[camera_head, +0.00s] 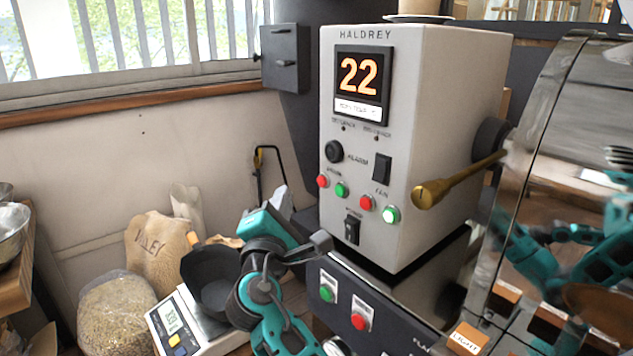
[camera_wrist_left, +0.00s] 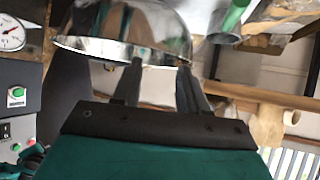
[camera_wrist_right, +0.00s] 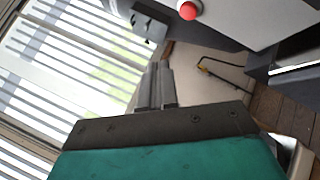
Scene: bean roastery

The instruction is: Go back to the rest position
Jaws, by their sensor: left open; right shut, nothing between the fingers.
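My right gripper (camera_head: 281,197) is raised in front of the grey control box, its arm coming up from the bottom of the head view. In the right wrist view its two fingers (camera_wrist_right: 155,68) are together with nothing between them. My left gripper is outside the head view. In the left wrist view its fingers (camera_wrist_left: 160,66) stand apart, and a shiny metal bowl (camera_wrist_left: 130,30) shows beyond the fingertips. I cannot tell whether the fingers touch the bowl.
The control box (camera_head: 420,120) with a 22 display and brass lever (camera_head: 455,182) stands close right of my right arm. A scale (camera_head: 175,325) with a dark pan (camera_head: 212,280), a bean bag (camera_head: 115,315) and a sack (camera_head: 158,250) are at lower left. Metal bowls (camera_head: 12,240) sit at the left edge.

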